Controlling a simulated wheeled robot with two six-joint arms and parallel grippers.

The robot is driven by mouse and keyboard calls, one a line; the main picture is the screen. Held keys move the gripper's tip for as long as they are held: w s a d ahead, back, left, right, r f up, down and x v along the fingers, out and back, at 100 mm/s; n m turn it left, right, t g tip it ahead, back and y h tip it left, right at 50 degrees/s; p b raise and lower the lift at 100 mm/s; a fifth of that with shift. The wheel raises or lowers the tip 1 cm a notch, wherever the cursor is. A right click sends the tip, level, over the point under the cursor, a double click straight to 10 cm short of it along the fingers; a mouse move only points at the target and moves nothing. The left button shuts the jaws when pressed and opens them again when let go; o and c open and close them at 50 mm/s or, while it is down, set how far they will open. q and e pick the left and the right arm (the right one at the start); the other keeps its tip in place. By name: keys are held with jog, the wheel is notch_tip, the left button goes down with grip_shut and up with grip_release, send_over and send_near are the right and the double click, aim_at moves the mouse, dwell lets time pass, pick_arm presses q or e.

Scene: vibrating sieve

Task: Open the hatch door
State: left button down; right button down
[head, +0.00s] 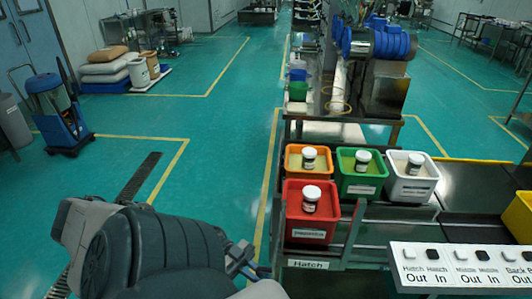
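A label reading "Hatch" (308,264) is on the front edge of the metal frame, below the red bin. I cannot make out a separate hatch door. A white button panel (445,281) is at the lower right. It has a white "Hatch Out" button (409,253) and a black "Hatch In" button (432,254). My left arm fills the lower left. What looks like my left gripper (243,262) shows small and partly hidden beyond the arm, left of the label; its fingers are unclear. My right gripper is out of view.
Red (307,235), orange (295,166), green (362,190) and white bins (408,193) with lidded jars stand on the frame. A blue motor (390,45) is behind. A yellow bin (522,205) is at the right edge. The green floor at left is mostly clear.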

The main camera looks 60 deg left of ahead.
pick_arm(q)
jog(key=shift+s+a, duration=0.15)
jog(key=c, duration=1.8)
grip_release()
jog(key=shift+a, duration=0.1)
jog(key=b+v, duration=0.1)
jog(key=v, duration=0.9)
jog(key=shift+s+a, duration=0.15)
jog(key=shift+a, duration=0.2)
